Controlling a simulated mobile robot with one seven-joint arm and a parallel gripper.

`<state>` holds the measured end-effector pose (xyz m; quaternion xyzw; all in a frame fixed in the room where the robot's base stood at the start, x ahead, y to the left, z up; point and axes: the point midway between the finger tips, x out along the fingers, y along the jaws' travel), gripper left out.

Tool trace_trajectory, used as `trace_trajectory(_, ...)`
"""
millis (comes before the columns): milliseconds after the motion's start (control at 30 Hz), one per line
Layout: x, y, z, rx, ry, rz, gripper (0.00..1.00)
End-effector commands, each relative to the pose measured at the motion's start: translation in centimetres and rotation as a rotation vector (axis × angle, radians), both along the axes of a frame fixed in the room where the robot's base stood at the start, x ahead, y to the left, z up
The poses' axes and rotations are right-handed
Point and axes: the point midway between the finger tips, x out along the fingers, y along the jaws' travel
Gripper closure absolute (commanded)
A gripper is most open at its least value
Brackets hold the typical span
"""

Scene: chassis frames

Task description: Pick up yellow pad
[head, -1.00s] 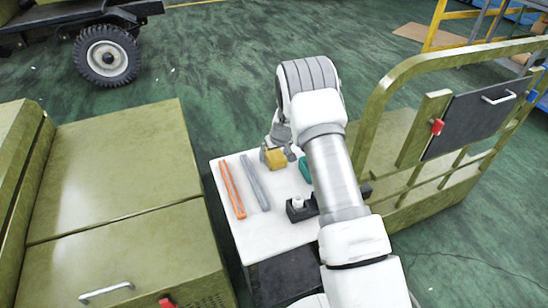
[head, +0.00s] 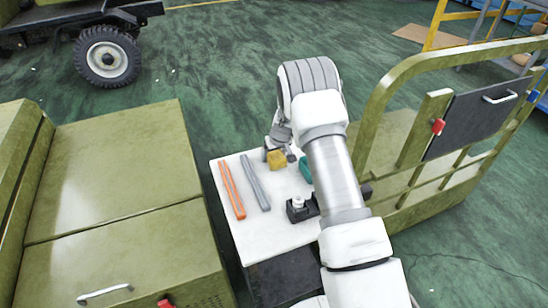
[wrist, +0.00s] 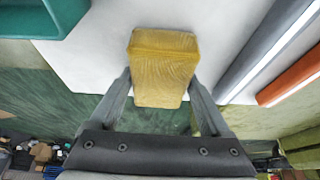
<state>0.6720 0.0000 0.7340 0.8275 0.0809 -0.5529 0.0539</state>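The yellow pad (head: 277,160) is a small block near the far edge of the white table. In the wrist view the yellow pad (wrist: 163,68) lies between the two fingers of my gripper (wrist: 160,85). Both fingers meet its sides with no clear gap, so my gripper looks shut on it. In the head view my gripper (head: 279,150) reaches down at the pad from the far side, and its fingers are partly hidden. I cannot tell any clear space under the pad.
The white table (head: 275,235) also holds an orange bar (head: 231,190), a grey bar (head: 255,182), a teal container (head: 306,169) and a black holder with a white piece (head: 299,208). Green cabinets (head: 115,190) stand left; a green railed cart (head: 430,180) stands right.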

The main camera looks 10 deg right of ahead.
Motion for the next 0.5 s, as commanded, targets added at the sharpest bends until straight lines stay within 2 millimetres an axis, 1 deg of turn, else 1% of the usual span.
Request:
trace_trajectory(33,0.0,0.0,-0.01,0.0,0.0,0.0,0.36)
trace_trajectory(167,-0.01,0.0,-0.01,0.0,0.0,0.0,0.59)
trace_trajectory(200,-0.01,0.0,-0.01,0.0,0.0,0.0,0.67)
trace_trajectory(233,-0.01,0.0,-0.01,0.0,0.0,0.0,0.72)
trace_trajectory(267,0.01,0.0,0.0,0.0,0.0,0.0,0.74)
trace_trajectory(300,0.01,0.0,0.0,0.0,0.0,0.0,0.83)
trace_trajectory(500,0.0,0.0,0.04,0.0,0.0,0.0,0.83)
